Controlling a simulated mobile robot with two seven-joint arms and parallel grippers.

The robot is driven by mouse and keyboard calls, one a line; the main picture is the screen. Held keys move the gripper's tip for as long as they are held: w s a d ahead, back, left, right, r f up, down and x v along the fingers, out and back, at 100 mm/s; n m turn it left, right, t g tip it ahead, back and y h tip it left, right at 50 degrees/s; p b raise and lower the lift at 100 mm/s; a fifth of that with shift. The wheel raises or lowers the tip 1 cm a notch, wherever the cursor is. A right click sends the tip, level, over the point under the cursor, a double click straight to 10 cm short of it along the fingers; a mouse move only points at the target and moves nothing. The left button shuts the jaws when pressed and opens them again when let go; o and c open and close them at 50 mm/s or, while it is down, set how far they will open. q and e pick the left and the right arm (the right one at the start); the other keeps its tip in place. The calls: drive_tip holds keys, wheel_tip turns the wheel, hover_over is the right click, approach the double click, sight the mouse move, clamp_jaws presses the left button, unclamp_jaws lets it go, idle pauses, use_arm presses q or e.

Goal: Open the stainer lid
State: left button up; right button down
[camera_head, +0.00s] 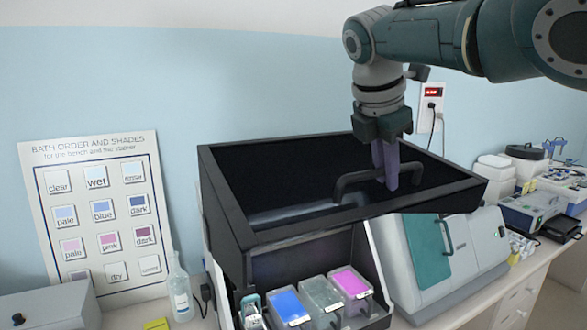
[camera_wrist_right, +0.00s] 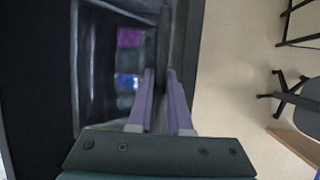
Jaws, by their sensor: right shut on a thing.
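The stainer lid (camera_head: 345,217) is a black-framed cover with a dark see-through panel. It is raised and tilted above the stainer body, with the baths showing beneath its front edge. A dark bar handle (camera_head: 350,183) stands out from the lid. My right gripper (camera_head: 390,184), with purple fingers, comes down from above and is shut on the handle. In the right wrist view the purple fingers (camera_wrist_right: 161,100) are close together over the dark lid, and the handle between them is hard to make out. My left gripper is not in view.
Blue (camera_head: 289,307), grey (camera_head: 322,297) and pink (camera_head: 351,284) baths sit in the stainer. A clear bottle (camera_head: 180,288) and a bath-order chart (camera_head: 99,215) stand at left. A grey-and-teal machine (camera_head: 440,255) stands close at right. The wall is behind.

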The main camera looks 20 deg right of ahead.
drive_tip(key=c, duration=1.1)
unclamp_jaws()
drive_tip(key=shift+w, duration=0.1)
drive_tip(key=shift+a+r, duration=0.15)
drive_tip(key=shift+r, duration=0.3)
drive_tip(key=b+v, duration=0.4)
drive_tip(key=v, duration=0.5)
